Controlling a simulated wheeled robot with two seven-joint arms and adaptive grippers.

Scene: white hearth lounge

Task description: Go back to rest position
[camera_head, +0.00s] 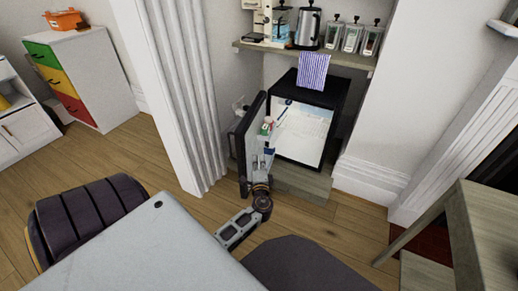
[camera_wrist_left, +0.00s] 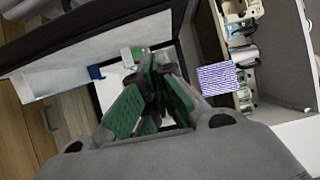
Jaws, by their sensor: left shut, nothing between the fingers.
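My left gripper (camera_head: 264,160) is at the opening of a small black fridge, beside its open door. In the left wrist view the gripper (camera_wrist_left: 155,75) shows its green-padded fingers close together, with nothing held between them. The fridge (camera_head: 338,92) has a bright white interior, and its door (camera_head: 246,140) stands open to the left. A small white, green and red item (camera_head: 266,126) shows near the inner side of the door. My right gripper is not in view.
A shelf (camera_head: 345,58) above the fridge holds a kettle (camera_head: 307,28), a coffee machine and several jars. A wooden table (camera_head: 490,225) stands at right, a coloured drawer unit (camera_head: 75,75) at left. Wooden floor (camera_head: 150,150) lies open at left.

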